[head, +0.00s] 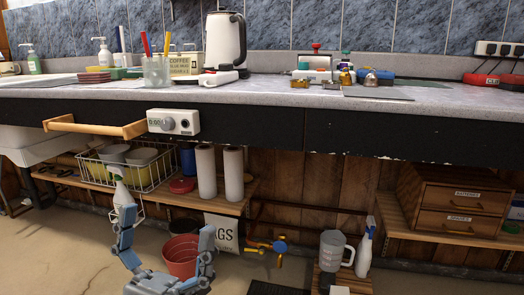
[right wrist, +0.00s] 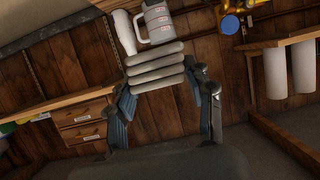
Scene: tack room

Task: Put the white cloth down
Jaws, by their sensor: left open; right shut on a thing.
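The white cloth (right wrist: 156,66), folded in several layers, shows in the right wrist view at the fingertips of my right gripper (right wrist: 165,88). This gripper is shut on it; the exact contact is hard to see. A small white patch at the bottom edge of the head view may be the cloth, but I cannot tell. My right gripper is not clear in the head view. My left gripper (head: 167,238) is open and empty at the lower left of the head view, in front of a red bucket (head: 180,257).
A measuring jug (head: 332,252) and a spray bottle (head: 364,252) stand on a low wooden stand at lower centre-right. A shelf with a drawer box (head: 462,206) is to the right. The long worktop (head: 270,95) holds a kettle (head: 225,42) and tools.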

